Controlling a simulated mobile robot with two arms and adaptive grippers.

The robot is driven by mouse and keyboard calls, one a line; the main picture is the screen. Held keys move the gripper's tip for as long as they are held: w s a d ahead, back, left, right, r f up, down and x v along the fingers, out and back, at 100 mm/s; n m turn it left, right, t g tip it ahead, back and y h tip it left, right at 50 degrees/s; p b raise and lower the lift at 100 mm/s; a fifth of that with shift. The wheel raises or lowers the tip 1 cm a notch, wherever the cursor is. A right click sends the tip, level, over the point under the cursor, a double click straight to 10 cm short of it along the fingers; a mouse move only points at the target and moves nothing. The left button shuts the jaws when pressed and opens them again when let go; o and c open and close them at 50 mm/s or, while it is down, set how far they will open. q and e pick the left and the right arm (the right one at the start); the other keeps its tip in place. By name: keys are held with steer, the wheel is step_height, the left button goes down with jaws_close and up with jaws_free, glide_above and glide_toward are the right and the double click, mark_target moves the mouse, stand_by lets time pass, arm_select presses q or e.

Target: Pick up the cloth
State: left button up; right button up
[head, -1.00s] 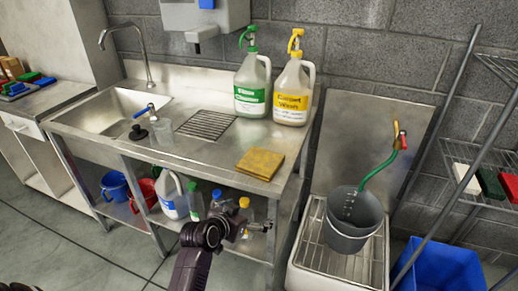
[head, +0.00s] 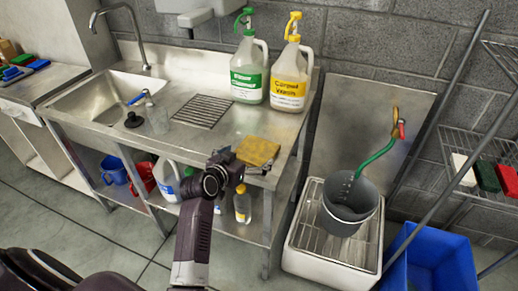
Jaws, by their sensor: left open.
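The cloth (head: 258,150) is a yellow-brown folded square lying flat on the steel sink counter (head: 195,142), near its front right edge. My left gripper (head: 262,170) is open, at the counter's front edge just in front of the cloth. Its dark wrist overlaps the cloth's left side in the picture. I cannot tell whether the fingers touch the cloth. My right gripper is not in view.
A green-labelled jug (head: 250,72) and a yellow-labelled jug (head: 290,78) stand behind the cloth. A grey bucket (head: 350,203) stands on a low drain unit to the right. Bottles, including one yellow-capped bottle (head: 242,207), stand on the shelf below.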

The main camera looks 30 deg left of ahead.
mark_target(256, 150)
arm_select(q)
steer(key=shift+p+x, duration=0.4)
steer(key=shift+x, duration=2.75)
steer(key=shift+c, duration=0.4)
steer(key=c, duration=0.8)
